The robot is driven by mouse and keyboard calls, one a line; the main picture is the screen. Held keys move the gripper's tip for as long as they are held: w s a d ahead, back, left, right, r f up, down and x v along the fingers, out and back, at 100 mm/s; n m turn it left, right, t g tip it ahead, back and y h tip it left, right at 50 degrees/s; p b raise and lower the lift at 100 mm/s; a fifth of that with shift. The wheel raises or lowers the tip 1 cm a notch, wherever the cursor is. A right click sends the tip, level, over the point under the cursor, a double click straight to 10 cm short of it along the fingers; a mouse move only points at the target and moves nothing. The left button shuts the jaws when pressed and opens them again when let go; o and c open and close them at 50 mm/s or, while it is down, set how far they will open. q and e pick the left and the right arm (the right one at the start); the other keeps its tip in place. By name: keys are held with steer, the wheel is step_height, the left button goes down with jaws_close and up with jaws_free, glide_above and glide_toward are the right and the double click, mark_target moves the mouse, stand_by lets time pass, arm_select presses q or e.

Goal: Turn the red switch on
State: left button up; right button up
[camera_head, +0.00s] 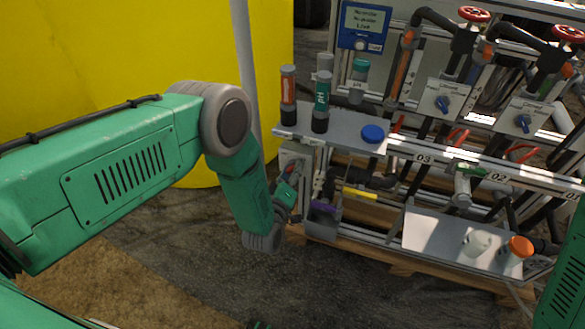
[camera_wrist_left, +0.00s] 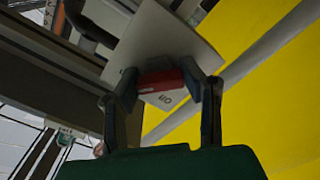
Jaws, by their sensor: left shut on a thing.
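The red switch (camera_wrist_left: 158,77) shows in the left wrist view on a pale plate (camera_wrist_left: 150,40), with a white I/O label (camera_wrist_left: 170,98) beside it. My left gripper (camera_wrist_left: 168,82) has one finger on each side of the switch and is shut on it. In the head view my left gripper (camera_head: 291,183) is at the grey box (camera_head: 294,152) on the left end of the skid. There the switch is mostly hidden by the gripper, and its turned position is hard to tell. My right gripper is out of view.
A yellow tank (camera_head: 110,50) stands behind my left arm.

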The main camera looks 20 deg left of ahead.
arm_select(q)
steer(key=shift+s+d+f+m, duration=0.15)
steer(key=shift+s+f+m, duration=0.15)
steer(key=shift+f+m, duration=0.15)
steer(key=o, duration=1.2)
steer(key=shift+w+r, duration=0.15)
steer(key=shift+r, duration=0.05)
steer(key=s, duration=1.2)
steer(key=shift+a, duration=0.25)
